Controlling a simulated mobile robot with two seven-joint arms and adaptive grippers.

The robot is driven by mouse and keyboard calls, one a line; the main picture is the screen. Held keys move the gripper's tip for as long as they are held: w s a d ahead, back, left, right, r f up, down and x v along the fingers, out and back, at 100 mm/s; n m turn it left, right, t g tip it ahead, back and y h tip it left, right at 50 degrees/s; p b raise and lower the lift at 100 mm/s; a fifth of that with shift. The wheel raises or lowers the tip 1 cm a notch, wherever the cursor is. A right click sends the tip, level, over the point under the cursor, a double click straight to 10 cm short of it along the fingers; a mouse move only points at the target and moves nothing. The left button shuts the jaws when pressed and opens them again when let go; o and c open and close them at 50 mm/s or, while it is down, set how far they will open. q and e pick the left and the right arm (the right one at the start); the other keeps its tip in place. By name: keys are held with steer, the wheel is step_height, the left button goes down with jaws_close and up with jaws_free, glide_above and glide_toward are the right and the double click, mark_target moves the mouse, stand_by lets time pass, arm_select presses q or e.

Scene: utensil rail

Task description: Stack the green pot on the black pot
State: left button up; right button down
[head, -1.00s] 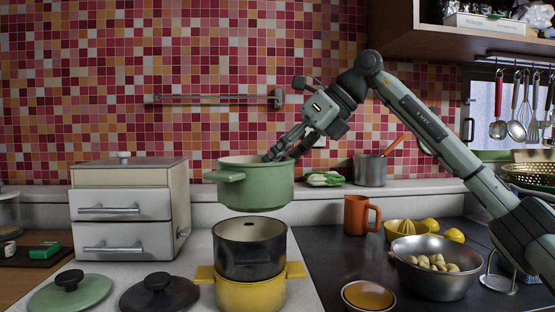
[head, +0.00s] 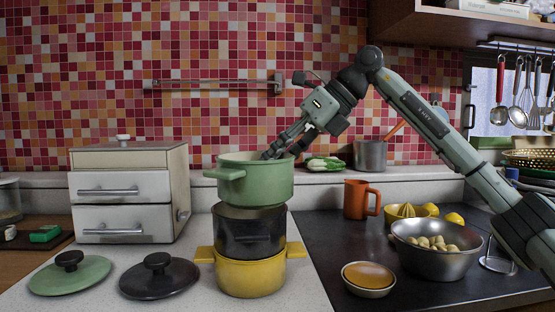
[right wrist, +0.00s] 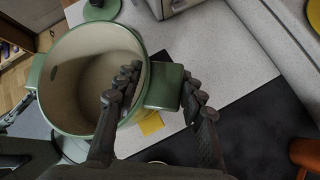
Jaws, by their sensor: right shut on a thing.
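The green pot (head: 255,185) is upright directly above the black pot (head: 248,235), its base covering the black pot's opening. I cannot tell whether its base rests on the rim or hovers just over it. The black pot stands on the yellow pot (head: 250,276) on the counter. My right gripper (head: 278,151) is shut on the green pot's far-side handle, mostly hidden behind the rim in the head view. In the right wrist view, the gripper's fingers (right wrist: 160,88) straddle the green handle, and the green pot (right wrist: 85,80) looks empty.
A green lid (head: 85,277) and a black lid (head: 160,280) lie at the left front. A drawer box (head: 125,190) stands behind them. An orange mug (head: 358,200), a steel bowl (head: 437,252) and a small orange dish (head: 368,278) are to the right.

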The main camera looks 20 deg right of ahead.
steer(key=shift+f+b, duration=0.45)
steer(key=shift+f, duration=0.4)
stand_by(0.3)
steer(key=shift+s+f+p, duration=0.1)
steer(key=shift+p, duration=0.25)
steer(key=shift+f, duration=0.4)
stand_by(0.8)
steer(key=shift+a+r, duration=0.1)
steer(key=shift+r, duration=0.05)
steer(key=shift+r+p, duration=0.55)
steer(key=shift+p, duration=0.05)
steer(key=shift+r, duration=0.15)
steer(key=shift+r, duration=0.2)
stand_by(0.5)
steer(key=shift+f+b, duration=0.35)
steer(key=shift+f, duration=0.35)
steer(key=shift+p, duration=0.3)
